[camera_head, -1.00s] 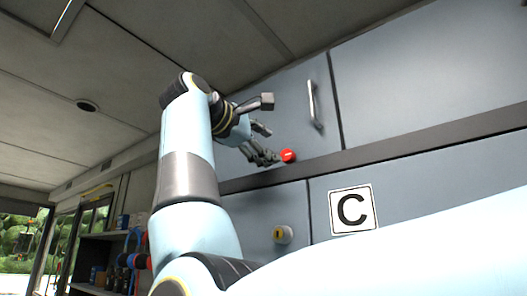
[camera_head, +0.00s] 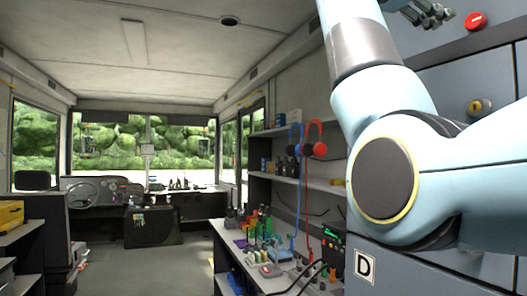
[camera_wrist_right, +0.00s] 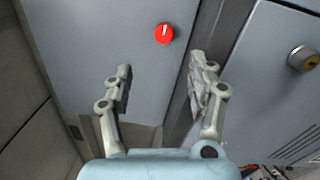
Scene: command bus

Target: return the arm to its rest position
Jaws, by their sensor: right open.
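My right arm rises along the right side of the head view, bent at a large round joint, with its upper part cut off by the top edge. My right gripper (camera_head: 428,12) shows only partly there, left of a red round button (camera_head: 476,20) on the grey cabinet front. In the right wrist view my right gripper (camera_wrist_right: 160,72) is open, with nothing between its fingers. The red button (camera_wrist_right: 164,33) lies beyond the fingertips, apart from them in the picture. My left gripper is out of view.
A yellow lock knob (camera_head: 480,106) sits on the cabinet below the button. Blue and red headphones (camera_head: 313,140) hang by a shelf. A cluttered worktop (camera_head: 262,262) lies left of my arm. The aisle floor (camera_head: 190,262) is clear.

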